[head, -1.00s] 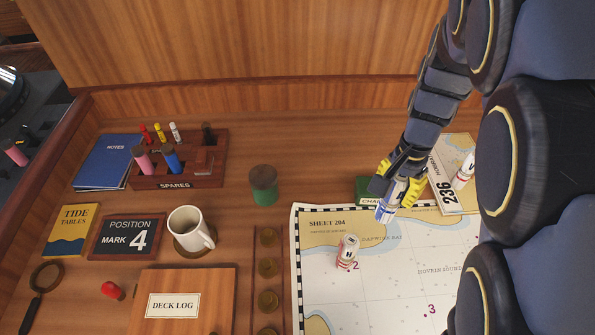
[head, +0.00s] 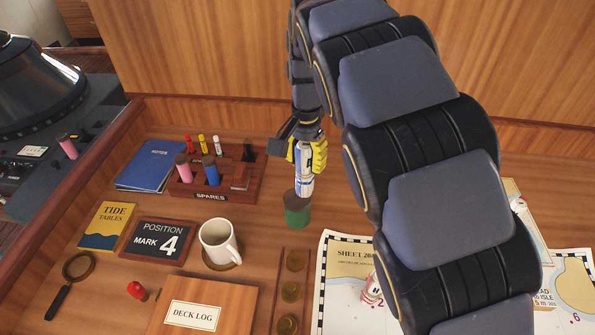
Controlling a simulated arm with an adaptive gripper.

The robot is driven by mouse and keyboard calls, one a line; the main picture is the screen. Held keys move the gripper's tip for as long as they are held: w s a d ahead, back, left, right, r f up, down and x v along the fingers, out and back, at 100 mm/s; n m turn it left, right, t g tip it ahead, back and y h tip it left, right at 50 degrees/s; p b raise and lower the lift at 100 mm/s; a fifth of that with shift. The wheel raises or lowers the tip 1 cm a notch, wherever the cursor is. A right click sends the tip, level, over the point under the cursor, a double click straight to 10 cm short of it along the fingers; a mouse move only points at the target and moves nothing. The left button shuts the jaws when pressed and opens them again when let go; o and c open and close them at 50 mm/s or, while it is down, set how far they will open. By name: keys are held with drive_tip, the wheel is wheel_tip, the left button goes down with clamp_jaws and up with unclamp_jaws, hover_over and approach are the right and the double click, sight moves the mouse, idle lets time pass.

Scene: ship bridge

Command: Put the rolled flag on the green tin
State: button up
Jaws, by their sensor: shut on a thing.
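My gripper (head: 307,156) has yellow fingertips and is shut on a small rolled flag (head: 306,186), white and blue with dark lettering. The flag is upright. In the head view its lower end overlaps the top of the green tin (head: 297,213), which stands on the desk and has a brown top. I cannot tell whether the flag touches the tin or hangs just above it.
A spares rack (head: 216,183) with rolled flags and small pegs is left of the tin. A white mug (head: 218,241) stands to the front left.

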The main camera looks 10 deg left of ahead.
drive_tip(key=shift+w+a+f, duration=0.35)
drive_tip(key=shift+w+f, duration=0.75)
drive_tip(key=shift+f, duration=0.55)
drive_tip(key=shift+w+a+f, duration=0.35)
drive_tip(key=shift+w+f, duration=0.75)
drive_tip(key=shift+f, duration=0.55)
drive_tip(key=shift+w+a+f, duration=0.35)
drive_tip(key=shift+w+f, duration=0.75)
drive_tip(key=shift+f, duration=0.55)
drive_tip(key=shift+f, duration=0.2)
drive_tip(key=o, duration=1)
drive_tip(key=shift+r, duration=0.15)
